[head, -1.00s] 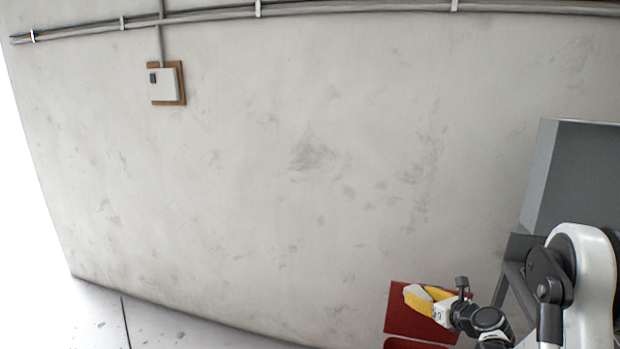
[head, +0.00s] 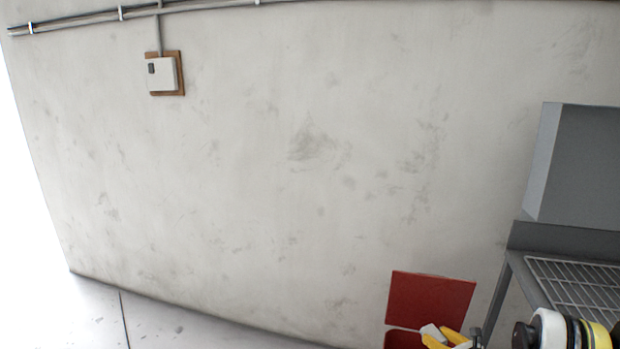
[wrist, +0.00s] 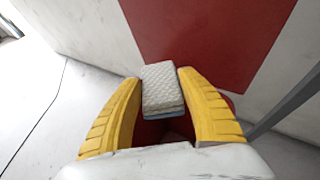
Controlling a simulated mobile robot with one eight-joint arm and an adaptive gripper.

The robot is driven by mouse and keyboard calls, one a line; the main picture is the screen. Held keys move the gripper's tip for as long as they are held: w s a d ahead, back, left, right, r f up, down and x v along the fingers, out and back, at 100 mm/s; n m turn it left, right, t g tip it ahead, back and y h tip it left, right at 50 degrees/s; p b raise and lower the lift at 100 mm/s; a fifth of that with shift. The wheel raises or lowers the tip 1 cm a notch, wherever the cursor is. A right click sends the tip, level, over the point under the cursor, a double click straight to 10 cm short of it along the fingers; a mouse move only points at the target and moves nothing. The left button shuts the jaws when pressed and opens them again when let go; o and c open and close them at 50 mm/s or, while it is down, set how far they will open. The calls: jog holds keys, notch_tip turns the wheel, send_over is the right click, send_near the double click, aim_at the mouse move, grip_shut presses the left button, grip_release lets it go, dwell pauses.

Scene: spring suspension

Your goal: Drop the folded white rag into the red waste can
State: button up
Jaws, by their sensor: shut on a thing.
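The folded white rag (wrist: 162,88) is a quilted block with a bluish lower layer, held between the yellow fingers of my gripper (wrist: 160,90) in the wrist view. In the head view my gripper (head: 446,335) shows at the bottom edge, with a pale bit of the rag (head: 431,331) beside the yellow fingers. The red waste can (head: 402,340) stands by the wall, its raised red lid (head: 430,298) behind my gripper. In the wrist view the lid (wrist: 205,35) fills the upper middle, and the dark red can shows partly below the rag. Most of the can is hidden.
A grey metal stand (head: 570,275) with a wire rack top and a grey box-like part (head: 580,165) is at the right, close to the can. The wall (head: 250,180) is behind. Bare floor (head: 95,310) is free at the left.

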notch_tip(320, 180, down, 4)
jog(key=shift+r+b, duration=0.1)
jog(key=shift+b, duration=0.55)
jog(key=o, duration=1.2)
jog(key=shift+r, duration=0.1)
notch_tip(320, 180, up, 10)
jog(key=shift+f, duration=0.1)
